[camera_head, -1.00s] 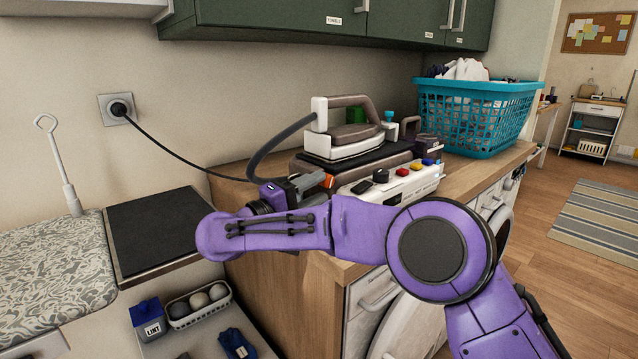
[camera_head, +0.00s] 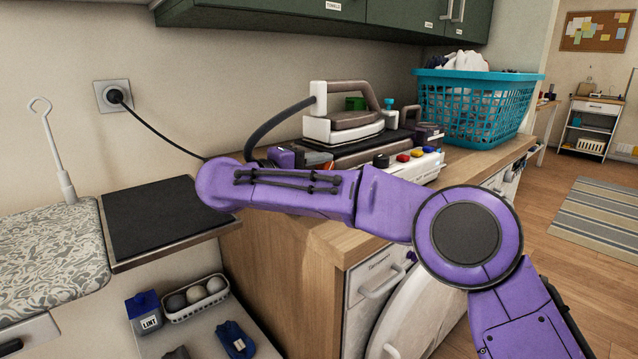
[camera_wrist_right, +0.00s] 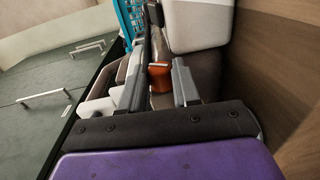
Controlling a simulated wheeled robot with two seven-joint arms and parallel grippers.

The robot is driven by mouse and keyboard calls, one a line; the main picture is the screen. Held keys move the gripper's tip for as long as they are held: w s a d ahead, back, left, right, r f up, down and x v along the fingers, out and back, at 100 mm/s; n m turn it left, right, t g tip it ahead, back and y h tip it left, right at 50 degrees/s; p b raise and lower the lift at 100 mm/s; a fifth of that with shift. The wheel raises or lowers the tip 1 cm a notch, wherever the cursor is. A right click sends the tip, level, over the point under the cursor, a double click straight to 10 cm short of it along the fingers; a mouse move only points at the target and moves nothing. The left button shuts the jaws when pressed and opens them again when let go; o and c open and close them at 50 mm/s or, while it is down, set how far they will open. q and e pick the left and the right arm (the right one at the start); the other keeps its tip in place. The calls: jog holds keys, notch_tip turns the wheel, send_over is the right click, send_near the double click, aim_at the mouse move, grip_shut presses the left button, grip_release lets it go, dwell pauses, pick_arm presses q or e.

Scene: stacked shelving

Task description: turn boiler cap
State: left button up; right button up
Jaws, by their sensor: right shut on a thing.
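An iron (camera_head: 350,118) rests on top of the steam station, whose white panel (camera_head: 425,167) carries black, red, yellow and blue controls. The boiler cap (camera_wrist_right: 160,78) is orange and shows between the fingers in the right wrist view. My right gripper (camera_head: 322,160) is at the left end of the station and is shut on the cap. Its grey fingers also show in the wrist view (camera_wrist_right: 158,88), one on each side of the cap. In the head view the cap is hidden behind my gripper and arm. My left gripper is not in view.
A teal laundry basket (camera_head: 475,105) stands behind the station on the wooden counter (camera_head: 330,240). The iron's hose (camera_head: 275,130) arches just behind my gripper. Green cabinets (camera_head: 300,14) hang above. A black board (camera_head: 160,215) lies at the left.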

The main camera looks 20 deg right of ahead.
jog(key=o, duration=0.8)
jog(key=shift+c, duration=0.2)
jog(key=v, duration=1)
jog(key=shift+a, duration=0.35)
